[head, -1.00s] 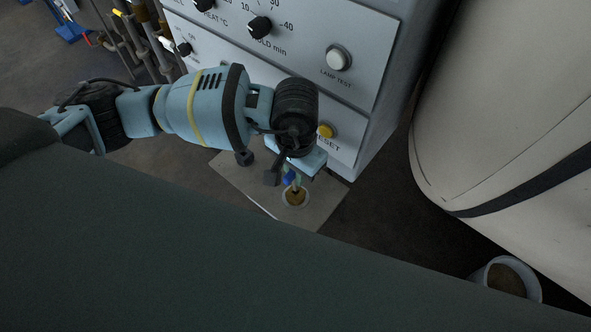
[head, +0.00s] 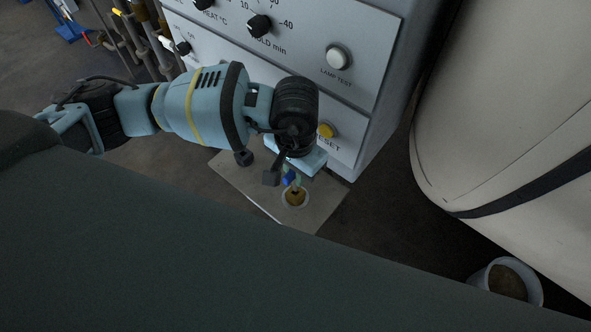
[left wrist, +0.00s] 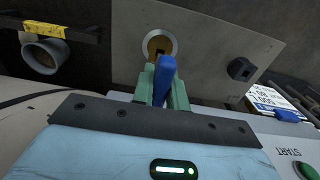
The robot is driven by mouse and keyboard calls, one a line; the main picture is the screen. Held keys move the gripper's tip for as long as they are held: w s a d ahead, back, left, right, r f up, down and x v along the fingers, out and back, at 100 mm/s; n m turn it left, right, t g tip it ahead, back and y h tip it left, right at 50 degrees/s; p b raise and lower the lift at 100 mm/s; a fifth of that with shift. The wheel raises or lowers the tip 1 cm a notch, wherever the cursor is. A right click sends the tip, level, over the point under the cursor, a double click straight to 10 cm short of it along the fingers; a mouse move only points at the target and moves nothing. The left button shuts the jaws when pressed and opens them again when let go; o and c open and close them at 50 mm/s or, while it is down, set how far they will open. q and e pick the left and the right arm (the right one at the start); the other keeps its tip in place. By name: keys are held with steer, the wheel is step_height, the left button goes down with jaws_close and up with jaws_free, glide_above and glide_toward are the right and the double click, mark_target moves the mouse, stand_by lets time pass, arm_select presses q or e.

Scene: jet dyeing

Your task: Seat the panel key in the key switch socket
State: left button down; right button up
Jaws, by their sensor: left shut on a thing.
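The panel key has a blue head (head: 289,180), which also shows in the left wrist view (left wrist: 165,76). My left gripper (head: 290,176) is shut on it, with pale green fingers on both sides of the head (left wrist: 163,88). The key switch socket (head: 295,198) is a brass disc in a pale ring on a grey plate (head: 318,205). In the left wrist view the socket (left wrist: 160,41) lies just beyond the key head, with a dark slot partly showing. The key's shaft is hidden, so I cannot tell whether it is in the slot. My right gripper is not in view.
A control panel (head: 300,65) with knobs, a lamp test button (head: 338,57) and a yellow reset button (head: 327,130) stands behind the gripper. A dark block (left wrist: 242,69) is on the plate beside the socket. A large pale vessel (head: 510,110) and a bucket (head: 508,281) are at right.

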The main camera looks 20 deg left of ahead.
arm_select(q)
steer(key=shift+f+b, duration=0.35)
steer(key=shift+f, duration=0.25)
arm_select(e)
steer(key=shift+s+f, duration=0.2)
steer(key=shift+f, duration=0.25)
arm_select(q)
steer(key=shift+f+b, duration=0.45)
steer(key=shift+f, duration=0.3)
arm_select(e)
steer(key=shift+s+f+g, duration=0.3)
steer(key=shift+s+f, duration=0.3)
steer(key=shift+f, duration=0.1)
arm_select(q)
steer(key=shift+f, duration=0.25)
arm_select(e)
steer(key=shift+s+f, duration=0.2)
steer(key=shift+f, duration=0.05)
arm_select(q)
steer(key=shift+f, duration=0.1)
steer(key=c, duration=1.3)
jaws_free()
